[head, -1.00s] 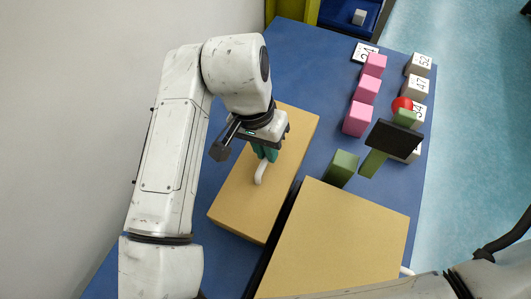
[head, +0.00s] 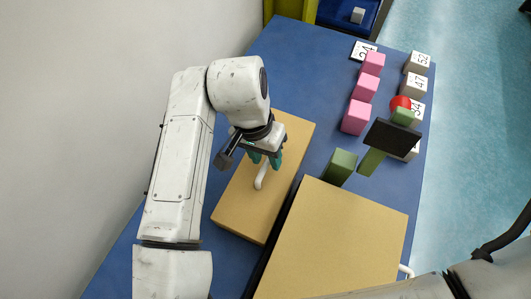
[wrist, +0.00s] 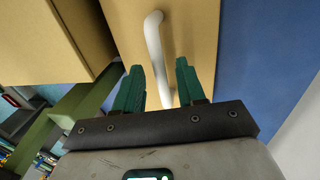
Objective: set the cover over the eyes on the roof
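A tan board with a white bar handle, which looks like the cover (head: 240,205), lies on the left of the blue table. Its handle (head: 260,178) stands on its upper face. My gripper (head: 266,160) is at the handle's far end, with its green fingers spread. In the wrist view, the fingertips (wrist: 159,70) are apart, and the white handle (wrist: 154,45) runs between them without visible grip. A second tan panel, possibly the roof (head: 340,245), is nearer and to the right, with a white handle at its right edge. I cannot make out any eyes.
A green post (head: 341,168) and a dark plate on a green arm (head: 392,138) stand right of the boards, with a red ball (head: 400,102) behind. Pink cubes (head: 366,87) and numbered blocks (head: 413,84) line the right side. The table's far left is clear.

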